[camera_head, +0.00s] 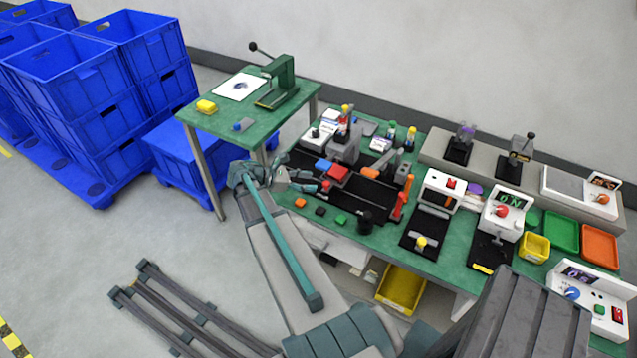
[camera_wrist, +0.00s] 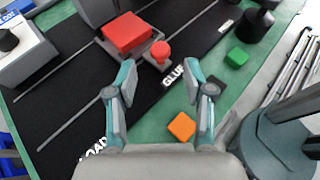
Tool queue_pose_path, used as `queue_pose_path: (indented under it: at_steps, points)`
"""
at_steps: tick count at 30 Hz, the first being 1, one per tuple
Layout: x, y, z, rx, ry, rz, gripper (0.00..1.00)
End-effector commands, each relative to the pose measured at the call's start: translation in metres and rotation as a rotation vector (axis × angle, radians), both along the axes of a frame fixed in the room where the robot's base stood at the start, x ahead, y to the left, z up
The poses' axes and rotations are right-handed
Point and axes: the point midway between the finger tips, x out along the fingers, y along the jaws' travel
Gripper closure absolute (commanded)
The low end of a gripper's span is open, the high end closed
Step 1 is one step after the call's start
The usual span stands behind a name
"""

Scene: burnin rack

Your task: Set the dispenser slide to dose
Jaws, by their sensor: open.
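In the wrist view a sliding carriage carries a red block (camera_wrist: 127,33) and a red knob (camera_wrist: 160,50) on a black plate (camera_wrist: 60,85) with two grey rails. White lettering on the plate reads LOAD near the bottom and GLUE farther up; I see no DOSE label. My gripper (camera_wrist: 159,68) is open and empty, its teal fingers on either side of the space just below the knob. Contact cannot be told. In the head view my gripper (camera_head: 312,181) is at the bench's front left, beside the red block (camera_head: 337,172). Which station is the dispenser is not clearly marked.
An orange block (camera_wrist: 181,126) and a green block (camera_wrist: 237,57) lie in front of the plate. A black round post (camera_wrist: 256,22) stands near the green block. A plate with a yellow knob (camera_head: 421,243) and a white device (camera_head: 502,213) are farther right on the crowded bench.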

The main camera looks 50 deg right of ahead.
Motion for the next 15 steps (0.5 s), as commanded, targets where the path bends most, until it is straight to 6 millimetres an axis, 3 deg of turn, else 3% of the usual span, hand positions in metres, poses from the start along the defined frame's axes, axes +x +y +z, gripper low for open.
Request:
queue_pose_path:
  at_steps: [6,15]
  points:
    - [0.023,0.029,0.015,0.0,-0.001,0.002,0.48]
    - [0.034,0.045,0.023,0.0,0.0,0.0,0.48]
